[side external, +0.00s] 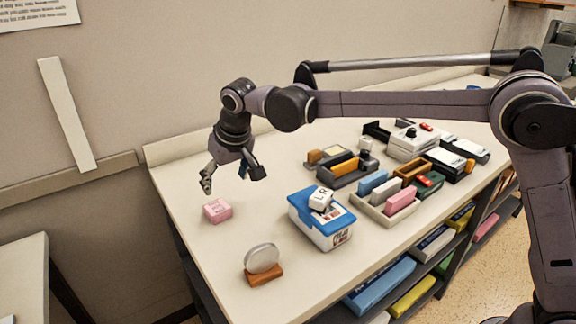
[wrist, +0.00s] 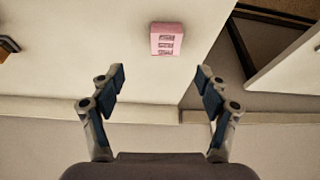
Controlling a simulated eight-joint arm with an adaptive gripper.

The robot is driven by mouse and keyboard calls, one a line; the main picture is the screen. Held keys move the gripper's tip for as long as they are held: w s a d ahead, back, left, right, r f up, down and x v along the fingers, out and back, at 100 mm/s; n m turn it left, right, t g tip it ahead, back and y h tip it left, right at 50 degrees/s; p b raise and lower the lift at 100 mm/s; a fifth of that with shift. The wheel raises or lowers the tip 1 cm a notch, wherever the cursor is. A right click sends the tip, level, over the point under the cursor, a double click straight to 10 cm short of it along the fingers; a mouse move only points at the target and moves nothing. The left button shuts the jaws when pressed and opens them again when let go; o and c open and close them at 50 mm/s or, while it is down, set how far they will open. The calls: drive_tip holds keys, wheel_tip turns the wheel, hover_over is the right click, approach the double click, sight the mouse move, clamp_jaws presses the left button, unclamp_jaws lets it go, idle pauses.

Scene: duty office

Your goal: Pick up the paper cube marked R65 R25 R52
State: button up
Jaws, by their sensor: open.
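A small pink paper cube (side external: 217,210) lies on the cream counter (side external: 190,265) near its left end. It also shows in the wrist view (wrist: 166,39), with several dark-framed marks on its face that are too small to read. My gripper (side external: 228,184) is open and empty, above the counter and a little behind and above the pink cube. In the wrist view my two fingers (wrist: 160,80) are spread wide, and the cube is beyond the fingertips, roughly centred between them. Nothing is between the fingers.
A round disc on an orange-brown base (side external: 263,265) stands nearer the front edge. A blue-lidded box (side external: 322,222) with a white cube (side external: 320,199) on top is to the right. Several trays and boxes crowd farther right. The wall is close behind. The counter around the pink cube is clear.

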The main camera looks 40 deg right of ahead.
hover_over(218, 207)
drive_tip(key=s, duration=0.2)
drive_tip(key=f, duration=0.5)
drive_tip(key=shift+s+d+f, duration=0.15)
drive_tip(key=shift+d+f, duration=0.15)
drive_tip(key=shift+d, duration=0.05)
drive_tip(key=shift+a+x, duration=0.15)
drive_tip(key=shift+x, duration=1.15)
drive_tip(key=shift+a+x, duration=0.15)
drive_tip(key=shift+x, duration=1.1)
drive_tip(key=c, duration=1.2)
